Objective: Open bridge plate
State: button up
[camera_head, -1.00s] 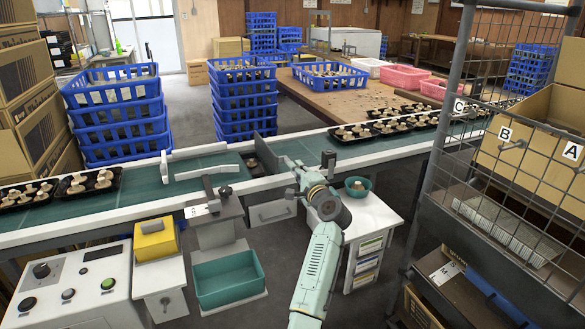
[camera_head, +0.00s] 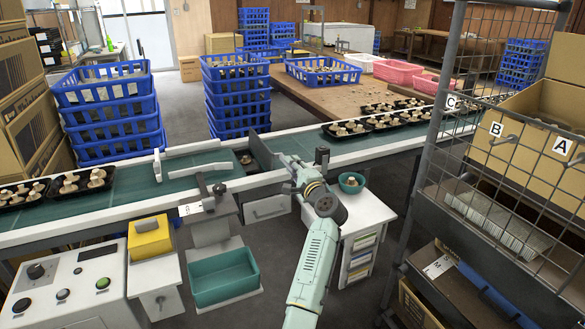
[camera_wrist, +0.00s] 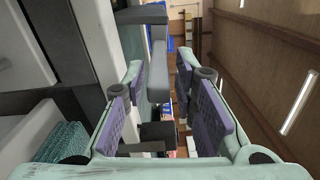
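A dark grey plate (camera_head: 262,153) stands tilted up at the break between the left and right belts in the head view. It looks like the bridge plate. My gripper (camera_head: 288,163) is just right of it, close to the plate's near end; the arm partly hides this spot. In the wrist view my gripper (camera_wrist: 160,77) is open, with its purple-padded fingers apart. A grey bar (camera_wrist: 158,62) shows between and beyond the fingers. I cannot tell whether the fingers touch it.
Black mushroom trays sit on the left belt (camera_head: 140,188) and on the right belt (camera_head: 300,147). A white cabinet with a green bowl (camera_head: 351,183) stands beside my arm. A wire-mesh rack (camera_head: 440,150) stands at the right. Blue crates (camera_head: 238,100) are stacked behind the belt.

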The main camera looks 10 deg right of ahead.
jog(key=shift+o, duration=0.5)
jog(key=shift+a, duration=0.1)
jog(key=shift+s, duration=0.1)
jog(key=v, duration=1.2)
